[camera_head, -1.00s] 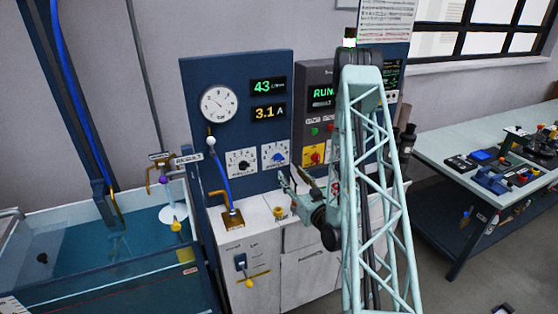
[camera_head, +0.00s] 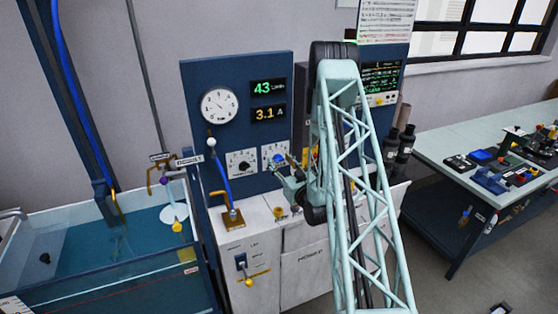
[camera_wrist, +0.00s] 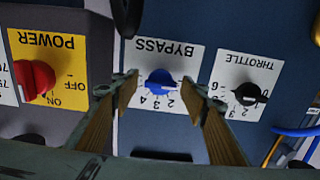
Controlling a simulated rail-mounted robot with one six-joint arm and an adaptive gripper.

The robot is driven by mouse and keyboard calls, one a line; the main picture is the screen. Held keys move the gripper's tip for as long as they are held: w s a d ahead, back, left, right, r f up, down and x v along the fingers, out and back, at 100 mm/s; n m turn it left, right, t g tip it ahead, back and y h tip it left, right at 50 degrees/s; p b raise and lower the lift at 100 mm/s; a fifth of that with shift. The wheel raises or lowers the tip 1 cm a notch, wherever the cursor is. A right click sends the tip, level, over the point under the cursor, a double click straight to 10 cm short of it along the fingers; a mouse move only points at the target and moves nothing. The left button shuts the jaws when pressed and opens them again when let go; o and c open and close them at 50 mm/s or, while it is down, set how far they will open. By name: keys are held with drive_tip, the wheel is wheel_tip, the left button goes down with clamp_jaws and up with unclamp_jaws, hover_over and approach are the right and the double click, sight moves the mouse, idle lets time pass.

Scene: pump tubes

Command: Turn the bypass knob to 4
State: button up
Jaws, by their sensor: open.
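The blue bypass knob (camera_wrist: 160,82) sits on a white BYPASS dial plate (camera_wrist: 183,60), upside down in the wrist view. Its light pointer points right in that view, away from the 2, 3 and 4 printed below the knob. The number it meets is not clear. My gripper (camera_wrist: 163,93) is open, its two fingers on either side of the knob in this view, with nothing held. Whether it touches the knob cannot be told. In the head view my gripper (camera_head: 285,170) is just in front of the bypass plate (camera_head: 273,150) and partly covers it.
The black throttle knob (camera_wrist: 250,94) is on one side of the bypass plate and the red power switch (camera_wrist: 35,80) on the other. A pressure gauge (camera_head: 219,105) and displays (camera_head: 268,88) are above.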

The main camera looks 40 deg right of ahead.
drive_tip(key=shift+w+d, duration=0.15)
drive_tip(key=shift+w, duration=0.45)
drive_tip(key=shift+c, duration=0.7)
drive_tip(key=c, duration=0.7)
drive_tip(key=shift+c, duration=0.2)
